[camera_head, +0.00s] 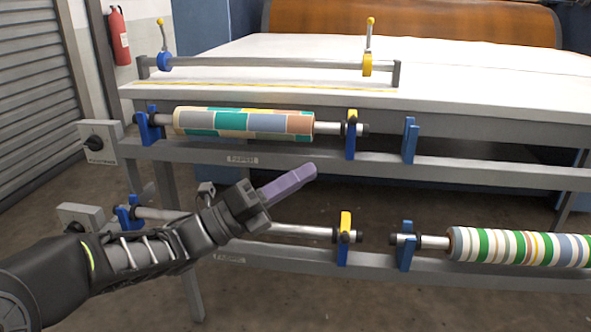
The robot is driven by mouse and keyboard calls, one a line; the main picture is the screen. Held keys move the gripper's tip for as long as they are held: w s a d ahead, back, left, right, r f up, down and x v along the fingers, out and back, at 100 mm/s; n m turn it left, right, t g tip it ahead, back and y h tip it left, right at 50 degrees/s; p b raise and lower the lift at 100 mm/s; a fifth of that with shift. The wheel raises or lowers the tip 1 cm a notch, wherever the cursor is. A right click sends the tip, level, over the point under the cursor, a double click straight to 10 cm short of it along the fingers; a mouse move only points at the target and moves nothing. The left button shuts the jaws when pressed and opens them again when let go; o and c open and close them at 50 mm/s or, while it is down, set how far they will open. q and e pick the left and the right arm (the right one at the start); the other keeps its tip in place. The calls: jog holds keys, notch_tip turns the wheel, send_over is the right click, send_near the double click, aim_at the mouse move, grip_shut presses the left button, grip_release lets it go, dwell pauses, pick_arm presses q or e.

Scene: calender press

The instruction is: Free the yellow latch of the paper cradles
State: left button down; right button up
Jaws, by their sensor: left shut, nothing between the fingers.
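The yellow latch (352,116) of the paper cradles sits on top of the blue right-hand cradle (350,146) on the upper rail. It appears closed over the shaft, whose dark end sticks out to its right. The roll of patterned paper (245,122), with colored blocks, lies between this cradle and the blue left-hand cradle (149,130). My left gripper (309,171) has purple fingers. It is shut and empty, pointing right, below the paper roll and to the lower left of the latch in the picture, apart from it. My right gripper is out of view.
The lower fabric rail (300,261) has another yellow latch (345,222) on its cradle and a striped roll (520,248) at right. A grey bar (265,63) with blue and yellow levers stands on the white table (480,75). Knob boxes (98,141) are at left.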

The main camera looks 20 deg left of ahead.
pick_arm(q)
jog(key=w+d+r, duration=0.4)
jog(key=w+r, duration=0.1)
jog(key=w, duration=0.2)
jog(key=shift+w+d+b, duration=0.15)
jog(key=shift+w+b, duration=0.2)
jog(key=shift+w, duration=0.05)
jog(key=shift+r, duration=0.1)
jog(key=shift+r+n+p, duration=0.35)
jog(key=shift+n+p, duration=0.05)
jog(key=shift+p, duration=0.25)
jog(key=shift+r+y, duration=0.1)
jog(key=shift+y, duration=0.2)
